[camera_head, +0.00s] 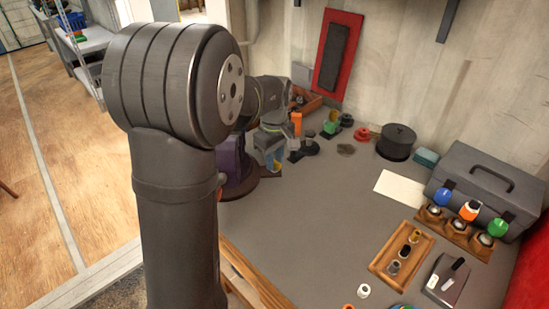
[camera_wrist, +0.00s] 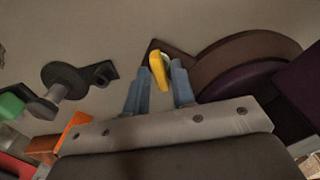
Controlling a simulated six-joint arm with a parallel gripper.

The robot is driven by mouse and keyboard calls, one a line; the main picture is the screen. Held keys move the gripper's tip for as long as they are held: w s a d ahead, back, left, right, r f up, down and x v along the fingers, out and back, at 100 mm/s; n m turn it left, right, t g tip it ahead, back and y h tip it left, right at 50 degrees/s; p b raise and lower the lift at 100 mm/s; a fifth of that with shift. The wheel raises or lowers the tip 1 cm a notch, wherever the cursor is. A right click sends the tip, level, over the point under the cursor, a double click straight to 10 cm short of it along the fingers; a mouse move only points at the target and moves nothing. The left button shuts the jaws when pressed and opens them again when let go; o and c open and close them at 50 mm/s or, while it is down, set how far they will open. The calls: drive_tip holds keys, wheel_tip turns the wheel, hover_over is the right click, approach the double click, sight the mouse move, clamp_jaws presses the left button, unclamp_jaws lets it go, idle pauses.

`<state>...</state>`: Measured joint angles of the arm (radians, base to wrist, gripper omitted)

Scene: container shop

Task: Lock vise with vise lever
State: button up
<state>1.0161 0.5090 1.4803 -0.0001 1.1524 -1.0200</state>
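The vise shows as a purple body (camera_head: 233,167) on a round dark brown base, partly behind my arm in the head view. In the wrist view its purple part (camera_wrist: 247,82) and brown round base (camera_wrist: 240,57) lie right of my fingers. A yellow lever end (camera_wrist: 159,70), pale inside, stands between the fingertips. I take it for the vise lever. My gripper (camera_wrist: 161,72) has blue fingers, apart, on either side of this yellow end. I cannot tell whether they touch it. In the head view my gripper (camera_head: 272,157) is at the vise's right side.
A dark spool-like piece (camera_wrist: 65,82) on a flat plate, a green piece (camera_wrist: 11,105) and an orange block (camera_wrist: 75,131) stand left of my gripper. A grey toolbox (camera_head: 478,185), bottle rack and wooden tray (camera_head: 377,265) are at right. The middle bench top (camera_head: 310,225) is clear.

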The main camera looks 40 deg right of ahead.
clamp_jaws()
drive_tip(key=shift+m, duration=0.4)
drive_tip(key=m, duration=0.5)
drive_tip(key=shift+m, duration=0.4)
drive_tip(key=m, duration=0.6)
drive_tip(key=shift+m, duration=0.3)
drive_tip(key=shift+o, duration=1.5)
unclamp_jaws()
drive_tip(key=shift+r, duration=0.1)
